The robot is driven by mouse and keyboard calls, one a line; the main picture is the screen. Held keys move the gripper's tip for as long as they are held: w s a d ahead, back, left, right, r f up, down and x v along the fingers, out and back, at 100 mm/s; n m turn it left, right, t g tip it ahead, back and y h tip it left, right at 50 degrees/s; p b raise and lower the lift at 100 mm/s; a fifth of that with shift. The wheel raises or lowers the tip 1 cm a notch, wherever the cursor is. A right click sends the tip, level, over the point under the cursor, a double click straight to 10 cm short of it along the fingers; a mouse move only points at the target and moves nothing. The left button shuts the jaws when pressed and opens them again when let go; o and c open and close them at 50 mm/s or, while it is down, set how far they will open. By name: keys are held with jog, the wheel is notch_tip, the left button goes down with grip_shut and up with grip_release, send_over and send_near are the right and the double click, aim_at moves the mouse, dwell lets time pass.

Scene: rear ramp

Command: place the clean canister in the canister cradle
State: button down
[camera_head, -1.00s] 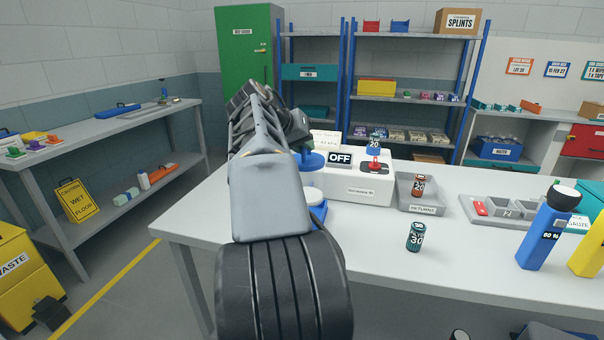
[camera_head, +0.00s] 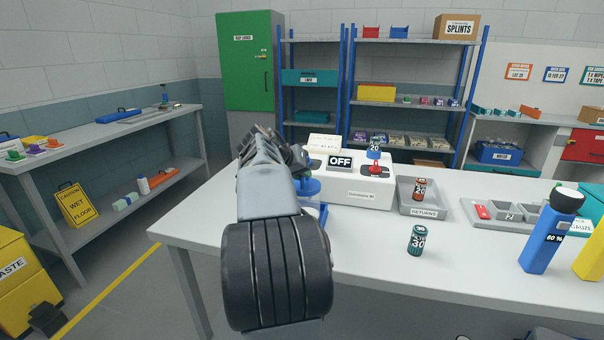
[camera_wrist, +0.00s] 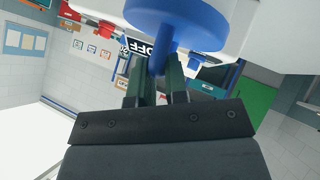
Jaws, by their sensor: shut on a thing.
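My gripper (camera_wrist: 156,78) is shut on the stem of a blue round disc (camera_wrist: 178,22), like a lid with a handle. In the head view the disc (camera_head: 309,187) sits low beside the white machine, partly hidden by my arm; contact below is unclear. A dark green canister marked 30 (camera_head: 416,240) stands upright on the table. A brown-red canister (camera_head: 419,190) stands in the returns tray (camera_head: 424,212). A blue canister-like piece marked 20 (camera_head: 375,147) is above a red part on the machine. I cannot tell which canister is clean, nor identify the cradle.
The white machine (camera_head: 358,196) shows an OFF sign. A grey compartment tray (camera_head: 480,220), a blue bottle (camera_head: 545,240) and a yellow one (camera_head: 590,252) stand at the right.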

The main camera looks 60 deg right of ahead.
jog(key=c, duration=1.1)
grip_release()
jog(key=shift+a+r, duration=0.15)
jog(key=shift+r, duration=0.1)
jog(key=v, duration=1.1)
jog(key=w+a+f+n+t+y, duration=0.2)
jog(key=a+f+n, duration=0.2)
jog(key=a+f, duration=0.3)
jog(key=w+a+f+n+t+y, duration=0.25)
jog(key=a+f, duration=0.25)
jog(key=a, duration=0.4)
jog(key=s+a+f+n+y, duration=0.1)
jog(key=s+a+f+n, duration=0.1)
jog(key=a+f, duration=0.2)
jog(key=s+a+f+n+y, duration=0.2)
jog(key=a+f, duration=0.3)
jog(key=a, duration=0.2)
jog(key=s+a+f+n+y, duration=0.2)
jog(key=a+f, duration=0.2)
jog(key=a, duration=0.2)
jog(key=shift+s+a+f+t+y+p, duration=0.2)
jog(key=shift+s+a+t+y+p, duration=0.1)
jog(key=shift+s+p, duration=0.1)
